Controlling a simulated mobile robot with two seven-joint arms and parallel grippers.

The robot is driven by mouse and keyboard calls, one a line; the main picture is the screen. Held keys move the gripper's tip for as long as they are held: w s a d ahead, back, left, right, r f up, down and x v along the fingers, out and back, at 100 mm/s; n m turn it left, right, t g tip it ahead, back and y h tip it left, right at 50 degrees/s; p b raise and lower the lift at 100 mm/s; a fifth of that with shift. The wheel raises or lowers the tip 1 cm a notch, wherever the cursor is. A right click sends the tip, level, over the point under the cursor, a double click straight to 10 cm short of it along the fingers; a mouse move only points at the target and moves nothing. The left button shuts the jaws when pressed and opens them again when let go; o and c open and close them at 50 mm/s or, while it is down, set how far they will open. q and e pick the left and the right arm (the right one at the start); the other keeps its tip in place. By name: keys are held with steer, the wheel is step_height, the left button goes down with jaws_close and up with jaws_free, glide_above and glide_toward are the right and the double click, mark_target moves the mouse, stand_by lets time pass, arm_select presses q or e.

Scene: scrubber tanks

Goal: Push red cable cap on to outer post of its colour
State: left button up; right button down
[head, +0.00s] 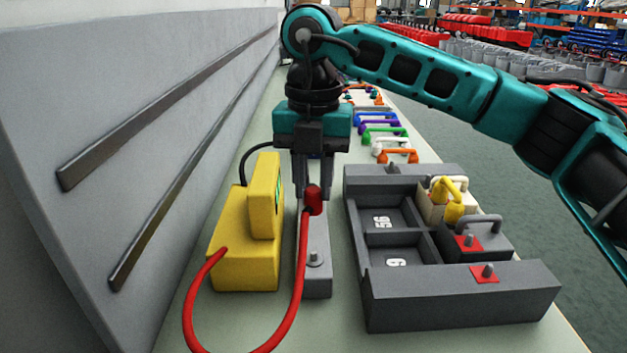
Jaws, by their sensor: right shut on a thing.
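My right gripper (313,190) is shut on the red cable cap (314,203), held over a narrow grey block (317,277) with a small metal post (314,257). A red cable (294,310) loops from the cap down to the yellow box (246,240). To the right is a dark grey tray (460,297). One post on a red square (487,271) stands on its near wall. Another post on a red square (468,241) stands on a dark handled block (480,237) inside the tray. My left gripper is out of view.
A yellow cap piece (453,200) sits on a pale block at the tray's right. Two numbered compartments (388,225) in the tray look empty. Several coloured handles (385,135) line the bench behind. A grey wall (120,150) bounds the left.

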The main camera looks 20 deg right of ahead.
steer(key=shift+s+d+f, duration=0.1)
steer(key=shift+d, duration=0.3)
steer(key=s+d+b, duration=0.1)
steer(key=s+d, duration=0.1)
steer(key=d, duration=0.5)
steer(key=s+d, duration=0.3)
steer(key=d, duration=0.5)
steer(key=s+d+b, duration=0.1)
steer(key=s+d, duration=0.2)
steer(key=d, duration=0.5)
steer(key=shift+b, duration=0.3)
steer(key=shift+p, duration=0.3)
